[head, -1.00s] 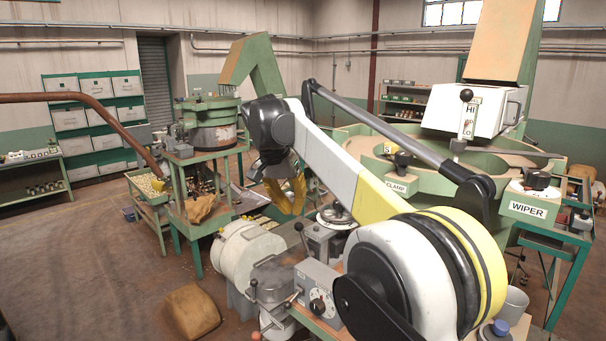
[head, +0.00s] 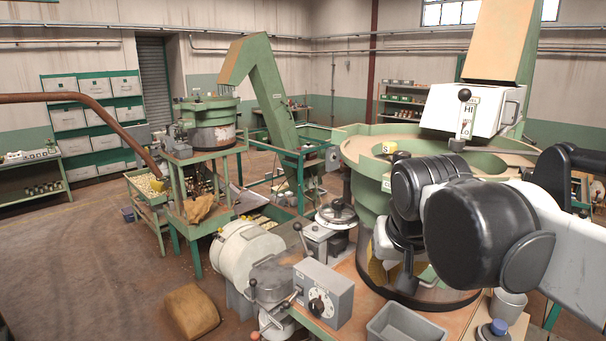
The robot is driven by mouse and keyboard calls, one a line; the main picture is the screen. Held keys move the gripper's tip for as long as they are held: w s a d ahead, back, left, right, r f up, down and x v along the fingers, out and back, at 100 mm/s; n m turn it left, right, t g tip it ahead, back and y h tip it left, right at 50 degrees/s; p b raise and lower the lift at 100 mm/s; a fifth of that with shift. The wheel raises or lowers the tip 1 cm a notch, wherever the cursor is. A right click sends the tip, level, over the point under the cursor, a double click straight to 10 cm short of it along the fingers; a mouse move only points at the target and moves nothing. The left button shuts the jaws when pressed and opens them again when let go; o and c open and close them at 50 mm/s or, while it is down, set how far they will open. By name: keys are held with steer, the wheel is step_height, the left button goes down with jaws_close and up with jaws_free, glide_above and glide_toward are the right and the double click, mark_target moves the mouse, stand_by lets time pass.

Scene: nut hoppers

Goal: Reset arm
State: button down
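My arm reaches in from the right edge, its white link and black joints (head: 480,235) in front of the big green bowl machine (head: 360,150). My gripper (head: 400,268) hangs below the wrist at the lower right, over the bench area. Only parts of its yellow fingers show, at the left of the dark wrist parts. The fingertips are mostly hidden, so I cannot tell how far apart they are or whether they hold anything.
A grey control box (head: 323,298), an empty-looking grey bin (head: 400,325) and a light grey cup (head: 508,305) stand on the bench close to my arm. A white lever box (head: 470,112) is above it. Open floor (head: 90,270) lies at the left.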

steer(key=s+d+f+n+t, duration=0.15)
steer(key=s+d+f, duration=0.25)
steer(key=s+f, duration=0.75)
step_height(320, 180, down, 34)
steer(key=b, duration=3.4)
steer(key=shift+s+a+b, duration=0.2)
steer(key=shift+s+b, duration=0.05)
steer(key=shift+b, duration=0.05)
steer(key=shift+m, duration=0.25)
